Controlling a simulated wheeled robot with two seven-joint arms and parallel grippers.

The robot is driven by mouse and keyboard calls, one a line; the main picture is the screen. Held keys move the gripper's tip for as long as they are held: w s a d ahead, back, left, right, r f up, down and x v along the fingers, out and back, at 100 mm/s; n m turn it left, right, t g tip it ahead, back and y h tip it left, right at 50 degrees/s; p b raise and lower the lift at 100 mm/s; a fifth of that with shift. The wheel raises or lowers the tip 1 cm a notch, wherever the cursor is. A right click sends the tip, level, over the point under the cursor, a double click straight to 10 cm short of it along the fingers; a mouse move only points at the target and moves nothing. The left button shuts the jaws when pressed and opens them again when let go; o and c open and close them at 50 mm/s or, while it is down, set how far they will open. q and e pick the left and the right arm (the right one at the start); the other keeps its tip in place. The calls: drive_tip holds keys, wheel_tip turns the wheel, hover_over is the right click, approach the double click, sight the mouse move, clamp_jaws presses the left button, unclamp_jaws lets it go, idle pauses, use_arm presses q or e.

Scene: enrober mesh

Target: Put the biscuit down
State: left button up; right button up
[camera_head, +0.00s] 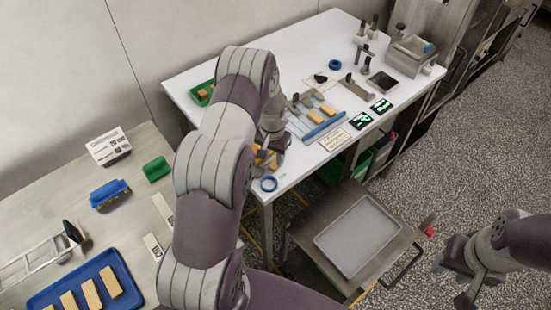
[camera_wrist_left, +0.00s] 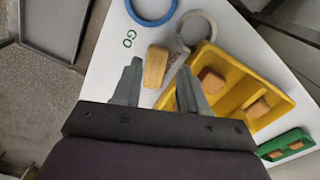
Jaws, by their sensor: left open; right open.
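In the left wrist view a tan biscuit (camera_wrist_left: 156,67) shows between and just beyond the fingertips of my left gripper (camera_wrist_left: 160,68). The gripper is open. The biscuit appears to lie on the white table, beside a grey ring (camera_wrist_left: 196,31); the exact height of the fingers over it is unclear. In the head view my left gripper (camera_head: 270,150) is over the near corner of the white table (camera_head: 235,75), and my arm hides part of that area. My right gripper (camera_head: 466,284) is open and empty above the speckled floor at the lower right.
A yellow tray (camera_wrist_left: 274,117) with biscuits stands right of the left gripper, with a green tray (camera_wrist_left: 272,148) beyond. A wire rack (camera_head: 297,124) bears biscuits. A grey tray (camera_head: 358,236) sits on a lower cart.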

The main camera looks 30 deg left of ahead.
sight(274, 166)
use_arm(q)
drive_tip(key=shift+s+d+f, duration=0.2)
drive_tip(key=shift+s+f, duration=0.15)
drive_tip(key=shift+f, duration=0.15)
drive_tip(key=shift+s+d+f, duration=0.2)
drive_tip(key=shift+s+f, duration=0.15)
drive_tip(key=shift+f, duration=0.1)
drive_tip(key=shift+s+d+f, duration=0.15)
drive_tip(key=shift+s+f, duration=0.05)
drive_tip(key=shift+s, duration=0.05)
drive_tip(key=shift+f, duration=0.25)
drive_tip(key=shift+s, duration=0.1)
drive_tip(key=c, duration=0.3)
use_arm(e)
drive_tip(key=shift+s+d+r, duration=0.35)
drive_tip(key=shift+s+r, duration=0.35)
drive_tip(key=shift+s, duration=0.15)
use_arm(q)
drive_tip(key=shift+c, duration=0.5)
drive_tip(key=shift+w+f, duration=0.25)
drive_tip(key=shift+w, duration=0.1)
drive_tip(key=shift+c, duration=0.9)
drive_tip(key=shift+w, duration=0.4)
use_arm(e)
drive_tip(key=shift+w+f, duration=0.1)
drive_tip(key=shift+w, duration=0.5)
